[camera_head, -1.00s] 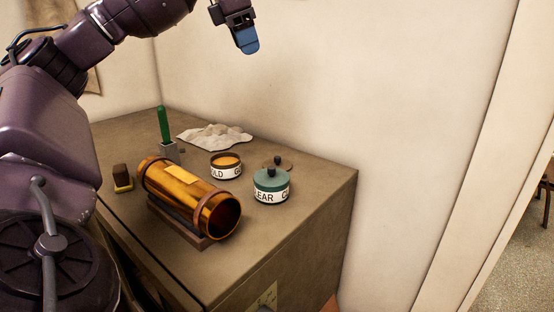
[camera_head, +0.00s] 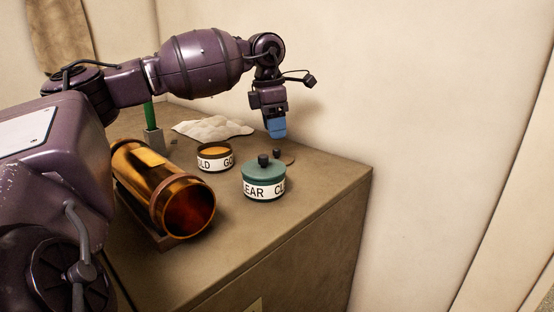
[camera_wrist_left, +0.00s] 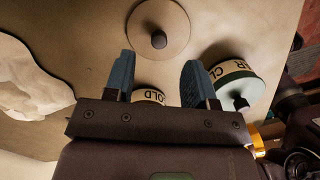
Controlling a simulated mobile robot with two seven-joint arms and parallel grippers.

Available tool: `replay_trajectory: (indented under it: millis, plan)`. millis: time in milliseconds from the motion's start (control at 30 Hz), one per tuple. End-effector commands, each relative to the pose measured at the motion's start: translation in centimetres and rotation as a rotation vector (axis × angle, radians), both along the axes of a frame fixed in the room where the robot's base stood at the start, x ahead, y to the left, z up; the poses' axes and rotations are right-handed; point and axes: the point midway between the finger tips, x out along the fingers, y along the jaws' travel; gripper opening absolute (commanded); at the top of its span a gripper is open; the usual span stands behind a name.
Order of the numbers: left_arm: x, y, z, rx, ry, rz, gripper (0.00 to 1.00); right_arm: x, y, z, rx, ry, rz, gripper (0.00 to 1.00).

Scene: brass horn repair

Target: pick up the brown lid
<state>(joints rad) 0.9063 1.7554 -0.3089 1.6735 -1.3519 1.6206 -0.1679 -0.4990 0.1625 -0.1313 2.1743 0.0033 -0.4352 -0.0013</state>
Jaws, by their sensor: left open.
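The brown lid (camera_head: 288,159) is a flat disc with a dark knob, lying on the cabinet top behind the teal jar. In the head view the teal jar partly hides it. My left gripper (camera_head: 277,132) points down just above the lid, with blue fingertips. In the left wrist view the whole lid (camera_wrist_left: 173,38) lies flat ahead of the fingers, its knob near the middle. The left gripper (camera_wrist_left: 158,72) is open there, with nothing held between its fingers. My right gripper is not in view.
The teal jar labelled CLEAR (camera_head: 264,185) stands close to the lid. An open jar labelled GOLD (camera_head: 214,155) stands to its left. A brass tube (camera_head: 165,190) lies on a stand. A crumpled pale cloth (camera_head: 212,128) and the wall are behind. The cabinet edge (camera_head: 330,196) is right.

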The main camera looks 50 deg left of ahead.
Motion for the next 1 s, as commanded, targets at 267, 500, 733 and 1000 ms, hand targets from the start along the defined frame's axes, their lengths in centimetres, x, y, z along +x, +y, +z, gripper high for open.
replay_trajectory:
  millis: [267, 500, 733, 1000]
  plan:
    - [0.1, 0.0, -2.6, 0.000, 0.004, 0.000, 0.51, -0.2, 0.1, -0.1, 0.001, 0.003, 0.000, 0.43]
    - [0.4, -0.1, -5.3, 0.000, 0.001, 0.000, 0.51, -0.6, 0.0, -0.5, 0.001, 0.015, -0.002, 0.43]
    - [0.4, -0.1, -5.5, 0.000, 0.000, -0.001, 0.51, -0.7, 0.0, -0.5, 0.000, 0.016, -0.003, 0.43]
    - [0.4, -0.1, -5.5, -0.001, 0.000, 0.000, 0.20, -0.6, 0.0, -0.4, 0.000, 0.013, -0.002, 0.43]
